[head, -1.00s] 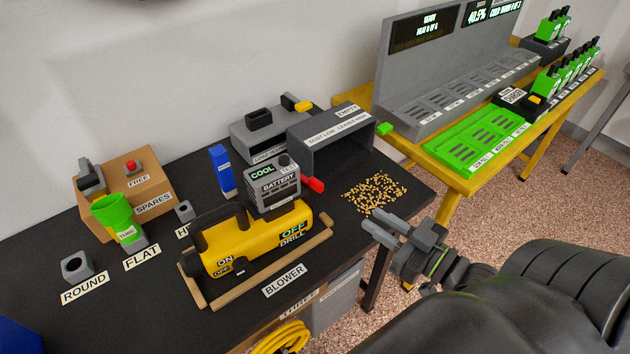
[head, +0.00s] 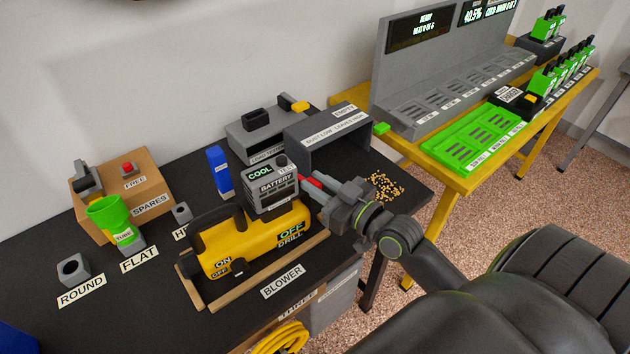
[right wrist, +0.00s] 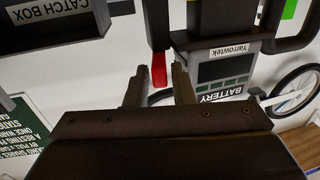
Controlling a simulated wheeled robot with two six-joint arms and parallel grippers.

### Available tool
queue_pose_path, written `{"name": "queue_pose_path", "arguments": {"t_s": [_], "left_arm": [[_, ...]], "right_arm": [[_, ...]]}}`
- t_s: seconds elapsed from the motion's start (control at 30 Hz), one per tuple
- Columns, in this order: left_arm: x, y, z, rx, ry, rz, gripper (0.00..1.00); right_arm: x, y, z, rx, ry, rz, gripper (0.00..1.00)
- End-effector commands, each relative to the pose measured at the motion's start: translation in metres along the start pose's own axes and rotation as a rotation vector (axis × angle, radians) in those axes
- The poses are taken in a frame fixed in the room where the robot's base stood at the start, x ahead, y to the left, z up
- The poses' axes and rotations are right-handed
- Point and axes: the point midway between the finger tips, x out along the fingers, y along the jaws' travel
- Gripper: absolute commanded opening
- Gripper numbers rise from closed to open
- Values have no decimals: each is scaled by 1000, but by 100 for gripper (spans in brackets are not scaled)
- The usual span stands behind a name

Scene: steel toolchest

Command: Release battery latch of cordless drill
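The yellow tool (head: 238,254) stands on the black bench in a wooden frame. It carries ON, OFF and DRILL labels, and BLOWER is on the bench before it. A grey battery (head: 284,197) with a COOL display sits on top. Its red latch lever (head: 310,182) sticks out right, partly hidden by my right gripper (head: 319,191). In the right wrist view the battery (right wrist: 225,70) shows upside down. The red lever (right wrist: 158,70) lies between the fingertips of my right gripper (right wrist: 158,83), which stand apart; I cannot tell if they touch it. My left gripper is not in view.
A blue block (head: 219,170), a green funnel (head: 108,214) and a spares box (head: 149,187) stand left. A yellow table (head: 455,182) holds a charger rack.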

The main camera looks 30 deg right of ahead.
Motion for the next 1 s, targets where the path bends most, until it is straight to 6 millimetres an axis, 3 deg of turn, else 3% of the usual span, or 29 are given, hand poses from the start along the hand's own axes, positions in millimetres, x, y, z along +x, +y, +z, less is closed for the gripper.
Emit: {"name": "queue_pose_path", "arguments": {"t_s": [0.4,0.6,0.73,1.0], "left_arm": [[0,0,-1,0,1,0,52],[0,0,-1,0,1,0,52],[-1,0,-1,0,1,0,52],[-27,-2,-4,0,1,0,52]], "right_arm": [[9,0,0,0,0,-1,22],[8,0,0,0,0,-1,0],[8,0,0,0,0,0,0],[9,-2,-6,8,2,82,0]]}}
